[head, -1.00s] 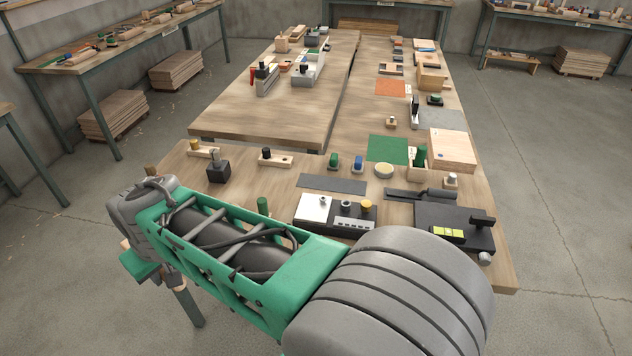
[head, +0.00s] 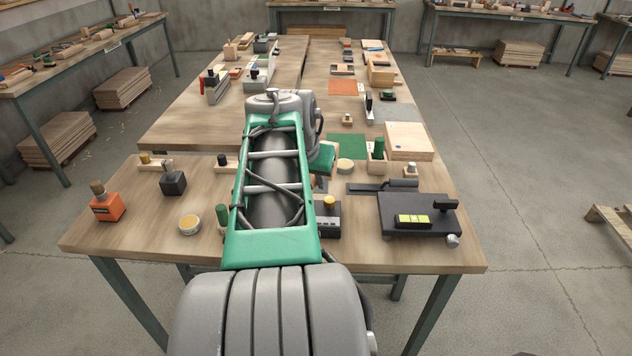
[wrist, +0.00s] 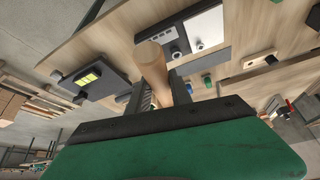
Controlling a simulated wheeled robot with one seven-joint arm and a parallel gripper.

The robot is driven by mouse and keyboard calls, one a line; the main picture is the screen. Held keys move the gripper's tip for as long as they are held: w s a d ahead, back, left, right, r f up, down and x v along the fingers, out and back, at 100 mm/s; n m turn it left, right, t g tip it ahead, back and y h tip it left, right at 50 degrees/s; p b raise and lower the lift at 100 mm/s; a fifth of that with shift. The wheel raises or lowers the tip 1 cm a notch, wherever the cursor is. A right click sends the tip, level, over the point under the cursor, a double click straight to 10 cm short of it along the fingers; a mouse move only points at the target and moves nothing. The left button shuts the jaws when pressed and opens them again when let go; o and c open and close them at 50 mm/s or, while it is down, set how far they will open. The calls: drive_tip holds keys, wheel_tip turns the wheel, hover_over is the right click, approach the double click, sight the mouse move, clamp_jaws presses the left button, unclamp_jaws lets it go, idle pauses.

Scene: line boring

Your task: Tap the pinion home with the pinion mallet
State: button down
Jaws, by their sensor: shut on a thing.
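My gripper (wrist: 159,88) is shut on a pale wooden cylinder (wrist: 152,62), which looks like part of the pinion mallet. The rest of the mallet is hidden. In the head view my forearm reaches over the bench, and the gripper is mostly hidden behind it. A dark fixture (head: 328,222) with a yellow-topped piece (head: 330,202) shows just right of the forearm and is partly covered. The wrist view shows its white plate (wrist: 205,24) with small grey cylinders, beyond the held wood and apart from it. I cannot tell which piece is the pinion.
A black device (head: 415,215) with a yellow panel stands on the right. An orange block (head: 107,207), a dark block (head: 173,182) and a round tin (head: 190,224) stand on the left. A green cylinder (head: 222,213) is close beside my forearm.

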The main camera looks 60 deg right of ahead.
drive_tip(key=shift+s+d+r, duration=0.15)
drive_tip(key=shift+s+d, duration=0.15)
drive_tip(key=shift+s, duration=0.1)
drive_tip(key=shift+b, duration=0.45)
drive_tip(key=shift+f+h+b, duration=0.25)
drive_tip(key=shift+h+b, duration=0.05)
drive_tip(key=shift+b, duration=0.1)
drive_tip(key=b, duration=0.2)
drive_tip(key=h+b, duration=0.1)
drive_tip(key=b, duration=0.1)
drive_tip(key=shift+w+a+h, duration=0.1)
drive_tip(key=shift+a+h, duration=0.1)
drive_tip(key=shift+h, duration=0.1)
wheel_tip(320, 180, down, 6)
drive_tip(key=b, duration=0.6)
drive_tip(key=shift+f, duration=0.25)
drive_tip(key=shift+h+b, duration=0.3)
drive_tip(key=shift+b, duration=0.45)
